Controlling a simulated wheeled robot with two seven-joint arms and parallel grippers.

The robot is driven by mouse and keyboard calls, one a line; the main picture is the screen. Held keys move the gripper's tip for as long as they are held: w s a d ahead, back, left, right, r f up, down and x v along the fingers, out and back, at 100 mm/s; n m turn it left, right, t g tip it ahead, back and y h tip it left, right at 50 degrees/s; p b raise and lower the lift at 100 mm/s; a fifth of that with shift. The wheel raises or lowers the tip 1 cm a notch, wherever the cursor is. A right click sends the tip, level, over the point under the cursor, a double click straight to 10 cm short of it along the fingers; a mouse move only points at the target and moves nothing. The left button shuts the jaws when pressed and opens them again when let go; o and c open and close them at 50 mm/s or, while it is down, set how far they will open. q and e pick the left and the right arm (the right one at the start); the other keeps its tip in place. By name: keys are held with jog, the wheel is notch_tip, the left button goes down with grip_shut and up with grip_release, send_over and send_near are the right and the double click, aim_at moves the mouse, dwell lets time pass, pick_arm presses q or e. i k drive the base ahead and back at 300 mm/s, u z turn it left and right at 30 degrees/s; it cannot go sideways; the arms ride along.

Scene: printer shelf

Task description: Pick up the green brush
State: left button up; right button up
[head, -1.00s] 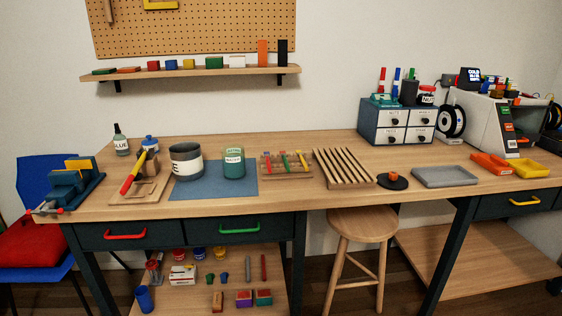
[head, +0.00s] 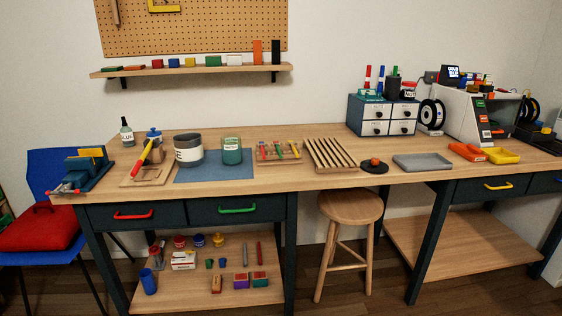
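A small wooden rack (head: 281,158) on the workbench holds several thin coloured tools. The one with the green handle (head: 278,151) is between a red one (head: 263,151) and a yellow one (head: 295,149). It looks like the green brush, but its tip is too small to tell. A block with green on it (head: 260,280) lies on the lower shelf; I cannot tell what it is. Neither of my grippers shows in the head view.
A stool (head: 350,207) stands in front of the bench.

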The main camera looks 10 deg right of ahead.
aim_at(276, 143)
jog(key=u, duration=0.15)
jog(key=k, duration=0.55)
jog(key=z, duration=1.1)
jog(key=i, duration=1.25)
jog(key=u, duration=0.9)
jog(key=i, duration=1.05)
jog(key=u, duration=1.1)
